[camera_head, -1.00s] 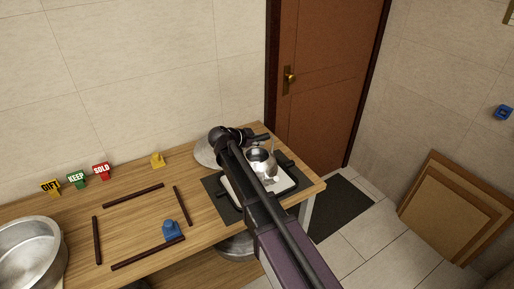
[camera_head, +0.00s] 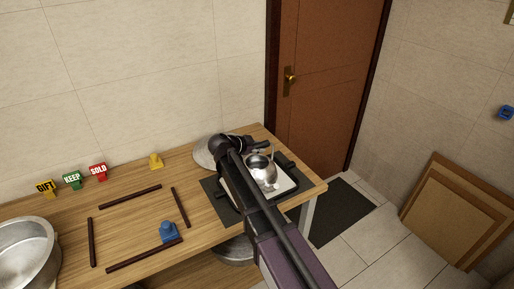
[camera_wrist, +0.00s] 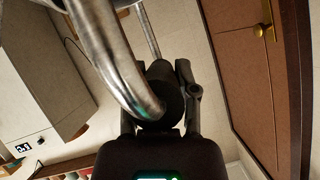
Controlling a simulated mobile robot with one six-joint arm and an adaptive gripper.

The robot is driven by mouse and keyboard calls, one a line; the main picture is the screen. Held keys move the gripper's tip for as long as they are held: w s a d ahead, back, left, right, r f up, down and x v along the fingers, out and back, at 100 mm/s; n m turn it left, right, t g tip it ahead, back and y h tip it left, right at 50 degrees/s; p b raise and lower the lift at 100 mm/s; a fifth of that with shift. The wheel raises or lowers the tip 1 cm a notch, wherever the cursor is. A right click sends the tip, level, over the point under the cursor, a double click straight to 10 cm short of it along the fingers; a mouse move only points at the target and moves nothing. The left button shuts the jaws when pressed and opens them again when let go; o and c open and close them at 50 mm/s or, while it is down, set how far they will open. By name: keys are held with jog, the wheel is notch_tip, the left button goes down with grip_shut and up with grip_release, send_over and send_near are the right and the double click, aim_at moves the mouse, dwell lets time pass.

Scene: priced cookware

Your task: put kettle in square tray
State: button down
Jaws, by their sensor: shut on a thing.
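The silver kettle (camera_head: 262,170) is at the right end of the table in the head view, over the pale square tray (camera_head: 285,187) with dark edges and handles. I cannot tell whether its base touches the tray. My gripper (camera_head: 262,146) is at the kettle's top, partly hidden by my arm. In the wrist view my gripper (camera_wrist: 160,100) is shut on the dark grip of the kettle, beside its curved metal tube (camera_wrist: 115,65). My arm covers the tray's left part.
A dark mat (camera_head: 212,188) lies under the tray. A round metal lid (camera_head: 204,152) is behind it. Dark sticks (camera_head: 130,196) outline a square at left, with a blue object (camera_head: 168,232) at its corner. A large pot (camera_head: 25,250), price signs (camera_head: 72,180) and a yellow object (camera_head: 155,161) stand further left.

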jog(key=shift+c, duration=1.9)
grip_release()
jog(key=shift+s+a+r+p, duration=0.35)
jog(key=shift+r+p, duration=0.05)
jog(key=shift+p, duration=0.05)
jog(key=p+v, duration=0.5)
jog(key=v, duration=0.6)
jog(key=shift+d+f, duration=0.1)
jog(key=shift+d, duration=0.05)
